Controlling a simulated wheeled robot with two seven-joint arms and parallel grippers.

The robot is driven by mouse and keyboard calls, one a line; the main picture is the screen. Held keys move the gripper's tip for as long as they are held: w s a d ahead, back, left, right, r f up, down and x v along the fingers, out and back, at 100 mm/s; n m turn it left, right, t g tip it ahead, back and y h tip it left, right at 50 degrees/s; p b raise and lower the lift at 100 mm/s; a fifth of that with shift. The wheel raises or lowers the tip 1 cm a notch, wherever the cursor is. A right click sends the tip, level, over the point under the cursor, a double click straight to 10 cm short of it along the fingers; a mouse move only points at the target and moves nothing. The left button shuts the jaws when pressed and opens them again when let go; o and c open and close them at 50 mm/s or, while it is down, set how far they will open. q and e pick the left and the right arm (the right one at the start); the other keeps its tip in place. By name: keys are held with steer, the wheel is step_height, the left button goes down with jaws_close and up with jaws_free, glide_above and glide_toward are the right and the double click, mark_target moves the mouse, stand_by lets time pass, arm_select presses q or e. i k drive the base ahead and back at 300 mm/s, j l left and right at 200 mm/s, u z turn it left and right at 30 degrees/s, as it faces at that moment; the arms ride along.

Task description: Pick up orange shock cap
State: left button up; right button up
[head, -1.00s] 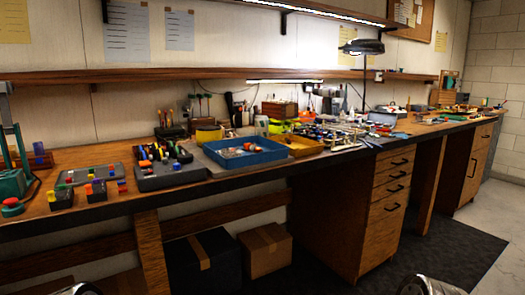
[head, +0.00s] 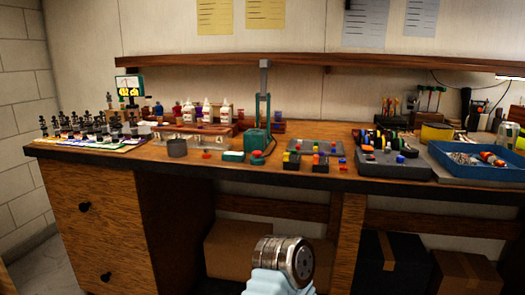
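Several small orange parts show on the bench, but they are too small for me to tell which one is the orange shock cap. An orange piece (head: 324,161) sits among coloured blocks on a small dark holder at mid bench. Another orange piece (head: 487,156) lies in the blue tray (head: 468,176) at the right. A grey tray (head: 393,171) with coloured parts stands between them. One of my arm links, silver and pale blue, shows at the bottom centre, below the bench front. Neither gripper's fingers are in view.
A green press (head: 258,142) stands behind the holders. Cardboard boxes (head: 241,250) stand under the bench. A shelf (head: 215,57) runs above.

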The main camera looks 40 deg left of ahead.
mark_target(207, 155)
steer(key=u, duration=3.05)
